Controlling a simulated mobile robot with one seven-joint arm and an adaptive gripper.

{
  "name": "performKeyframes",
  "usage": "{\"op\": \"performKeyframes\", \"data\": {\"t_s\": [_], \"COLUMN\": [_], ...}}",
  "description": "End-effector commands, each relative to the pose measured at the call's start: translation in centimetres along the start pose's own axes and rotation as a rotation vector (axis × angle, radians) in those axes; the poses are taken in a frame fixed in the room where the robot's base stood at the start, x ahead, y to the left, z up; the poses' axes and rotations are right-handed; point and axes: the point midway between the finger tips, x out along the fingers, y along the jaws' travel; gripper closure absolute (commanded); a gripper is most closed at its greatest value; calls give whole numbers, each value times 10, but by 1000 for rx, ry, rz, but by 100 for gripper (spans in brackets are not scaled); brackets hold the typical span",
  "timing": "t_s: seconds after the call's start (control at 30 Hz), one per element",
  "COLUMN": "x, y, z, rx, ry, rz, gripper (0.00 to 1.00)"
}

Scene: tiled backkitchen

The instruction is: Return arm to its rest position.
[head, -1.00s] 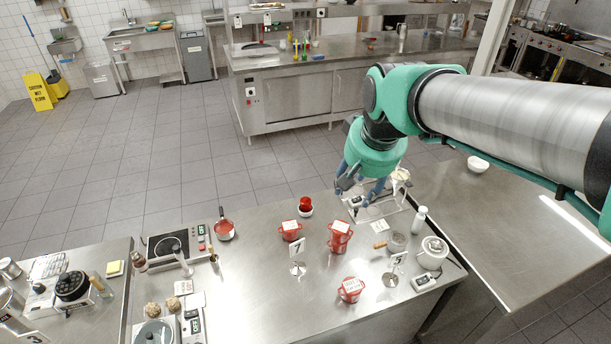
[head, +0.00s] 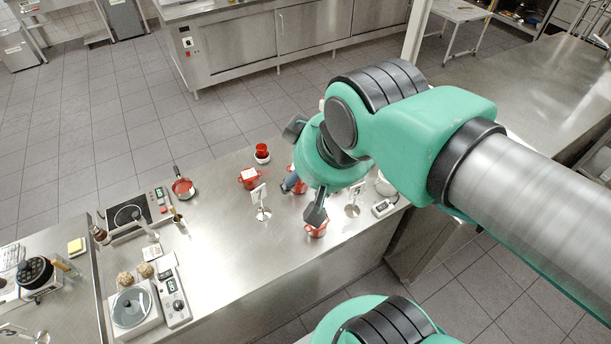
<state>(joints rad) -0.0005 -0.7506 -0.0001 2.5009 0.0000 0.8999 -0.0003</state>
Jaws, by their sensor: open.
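My gripper (head: 303,198) hangs from my green wrist over the steel counter (head: 225,240), in the middle of the head view. Its fingers are apart, and I see nothing held between them. My arm is bent, with its elbow joint and grey link reaching in from the right. The gripper overlaps two red pots in the picture: one red pot (head: 316,231) shows below it and another red pot (head: 300,181) is partly hidden behind it. I cannot tell the gap between the fingers and these pots.
Left of the gripper are a lidded red pot (head: 249,179), a small red cup on a white bowl (head: 262,153) and a sign stand (head: 261,202). Another stand (head: 353,200) and a scale (head: 384,208) lie right. A hotplate (head: 130,213) and red saucepan (head: 182,187) are farther left.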

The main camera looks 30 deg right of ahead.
Motion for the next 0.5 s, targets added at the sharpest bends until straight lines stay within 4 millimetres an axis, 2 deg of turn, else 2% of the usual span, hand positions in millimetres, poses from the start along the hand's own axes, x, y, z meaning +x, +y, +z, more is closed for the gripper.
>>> {"op": "performKeyframes", "data": {"t_s": [0.27,0.5], "x": [6,32], "y": [0,0], "z": [3,17], "rx": [1,1], "ry": [0,0], "rz": [0,0], "gripper": [53,53]}}
